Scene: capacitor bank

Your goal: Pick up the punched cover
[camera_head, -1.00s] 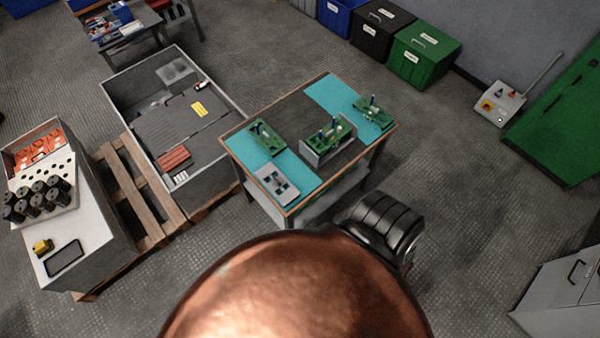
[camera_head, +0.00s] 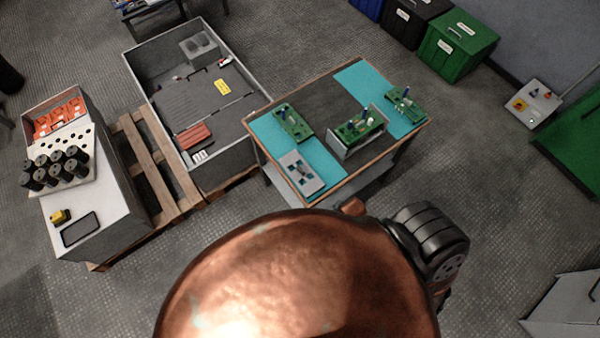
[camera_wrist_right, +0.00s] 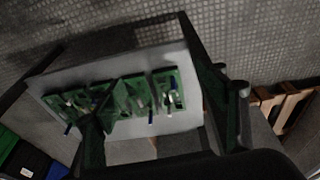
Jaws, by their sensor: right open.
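A grey plate with square cut-outs (camera_head: 301,174), which looks like the punched cover, lies flat on the near teal mat of the workbench in the head view. My right gripper (camera_wrist_right: 160,125) shows in the right wrist view, its dark fingers spread apart with nothing visibly held. Beyond the fingers is a light grey surface (camera_wrist_right: 60,82) bearing several green boards (camera_wrist_right: 128,97). I cannot make out the punched cover in the right wrist view. The gripper itself is hidden in the head view. My left gripper is in neither view.
The workbench (camera_head: 335,108) also carries green circuit boards (camera_head: 292,124), one in a grey holder (camera_head: 345,150). A grey crate (camera_head: 137,78) and a wooden pallet (camera_head: 150,165) stand left of it. Bins stand behind.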

